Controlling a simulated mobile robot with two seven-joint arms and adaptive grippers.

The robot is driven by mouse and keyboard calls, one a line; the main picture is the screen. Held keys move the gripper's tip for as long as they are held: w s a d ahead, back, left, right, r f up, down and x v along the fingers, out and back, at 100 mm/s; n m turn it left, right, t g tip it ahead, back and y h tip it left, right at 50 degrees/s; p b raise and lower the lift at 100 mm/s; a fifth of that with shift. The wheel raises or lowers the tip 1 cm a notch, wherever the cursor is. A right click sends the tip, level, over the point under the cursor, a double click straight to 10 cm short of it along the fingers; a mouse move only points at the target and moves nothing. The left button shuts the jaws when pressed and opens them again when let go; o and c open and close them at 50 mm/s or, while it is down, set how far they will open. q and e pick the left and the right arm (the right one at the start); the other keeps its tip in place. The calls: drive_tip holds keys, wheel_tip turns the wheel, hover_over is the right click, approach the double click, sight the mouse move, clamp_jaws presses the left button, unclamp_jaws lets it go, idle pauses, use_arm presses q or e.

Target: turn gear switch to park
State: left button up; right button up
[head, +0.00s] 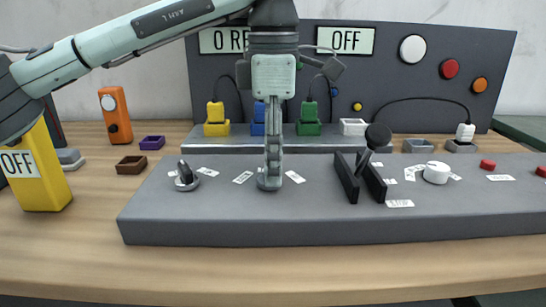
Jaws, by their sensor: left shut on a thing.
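My left gripper (271,170) reaches straight down to the grey control panel (180,228) and is shut on a small metal switch (268,185), whose round base shows at the panel top. The fingers hide most of this switch, so its position cannot be read. Small white labels lie to its left and right, too small to read. A lever with a black ball knob (378,135) leans to the right between two black plates on the panel. No readable mark tells which control is the gear switch. My right gripper is not in view.
A metal toggle (187,177) stands left of my gripper, and a white dial (437,172) and red buttons (487,164) lie to the right. Behind are coloured plugs and an upright dark board (440,110) with an OFF display (347,41). A yellow box (40,180) stands at left.

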use_arm(q)
drive_tip(key=o, duration=1.2)
drive_tip(key=shift+c, duration=0.2)
wheel_tip(320, 180, up, 12)
